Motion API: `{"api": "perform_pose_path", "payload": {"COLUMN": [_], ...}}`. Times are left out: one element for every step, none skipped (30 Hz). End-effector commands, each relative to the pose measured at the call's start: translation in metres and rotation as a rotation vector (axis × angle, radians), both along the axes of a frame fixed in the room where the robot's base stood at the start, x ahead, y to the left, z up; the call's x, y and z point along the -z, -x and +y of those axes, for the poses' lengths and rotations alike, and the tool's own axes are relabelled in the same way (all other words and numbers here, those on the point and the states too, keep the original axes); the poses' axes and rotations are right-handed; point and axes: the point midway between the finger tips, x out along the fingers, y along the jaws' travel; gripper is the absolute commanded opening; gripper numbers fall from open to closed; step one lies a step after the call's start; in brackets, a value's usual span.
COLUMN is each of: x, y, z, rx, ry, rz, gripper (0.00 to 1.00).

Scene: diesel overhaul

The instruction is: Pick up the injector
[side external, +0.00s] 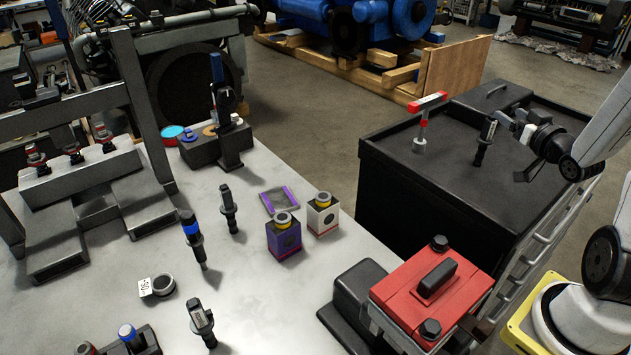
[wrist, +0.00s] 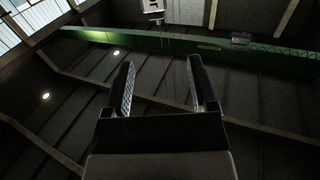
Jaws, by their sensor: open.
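Several injector-like parts are in the side view, and I cannot tell which one the task means. A dark one (side external: 229,210) and a blue-banded one (side external: 193,240) stand on the white table. One with a pale label (side external: 202,322) is at the table's front. Another dark one (side external: 484,142) stands on the black cabinet, just left of my gripper (side external: 517,122). My gripper is above the cabinet top. In the wrist view my gripper (wrist: 162,88) has its two fingers spread with nothing between them, against the roof.
A red box (side external: 430,292) with a black handle stands at the front. A red-topped T-shaped tool (side external: 425,120) stands on the black cabinet (side external: 440,190). A grey rack (side external: 85,175) is on the left.

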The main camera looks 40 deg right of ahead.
Motion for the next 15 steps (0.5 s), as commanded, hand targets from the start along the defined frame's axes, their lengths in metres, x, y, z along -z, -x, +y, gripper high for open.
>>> {"api": "perform_pose_path", "payload": {"x": [-0.006,-0.008,-0.012,-0.014,-0.017,-0.016,-0.016,-0.016,-0.016,-0.016,-0.016,-0.017,-0.017,-0.017,-0.017], "y": [0.0,0.0,0.0,0.0,0.0,-0.006,-0.01,-0.015,-0.02,-0.025,-0.029,-0.035,-0.039,-0.044,-0.05], "z": [0.0,0.0,0.0,0.0,0.0,0.004,0.008,0.011,0.015,0.019,0.022,0.027,0.031,0.036,0.041], "rx": [0.0,0.0,0.0,0.0,0.001,-0.02,-0.038,-0.054,-0.076,-0.092,-0.109,-0.132,-0.148,-0.168,-0.193], "ry": [0.004,0.004,0.003,0.004,0.004,0.0,-0.001,-0.001,-0.001,0.0,0.0,0.001,0.0,0.0,0.0], "rz": [-0.003,-0.002,-0.002,-0.003,-0.002,-0.001,-0.001,-0.003,-0.004,-0.005,-0.005,-0.007,-0.009,-0.009,-0.01], "gripper": [0.74,0.74,0.74,0.74,0.74,0.74,0.74,0.74,0.74,0.74,0.74,0.74,0.74,0.74,0.74]}}
